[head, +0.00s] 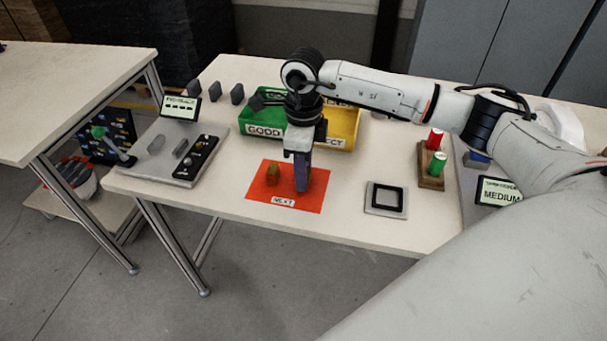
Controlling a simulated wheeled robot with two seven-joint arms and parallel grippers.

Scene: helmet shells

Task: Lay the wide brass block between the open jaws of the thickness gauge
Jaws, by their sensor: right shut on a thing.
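My right gripper (301,172) points down over the orange-red mat (310,200) marked NEXT. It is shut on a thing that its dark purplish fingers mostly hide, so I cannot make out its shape. A small brass-coloured block (272,175) stands on the mat just left of the fingers, apart from them. A grey unit with a display (499,192) reading MEDIUM, at the right, seems to be the thickness gauge. My left gripper is out of view.
Behind the gripper are a green bin (262,108) and a yellow bin (345,130). A dark-framed pad (387,199) and a wooden stand (430,172) with red and green cylinders are at right. A grey device (160,165) with a display stands left.

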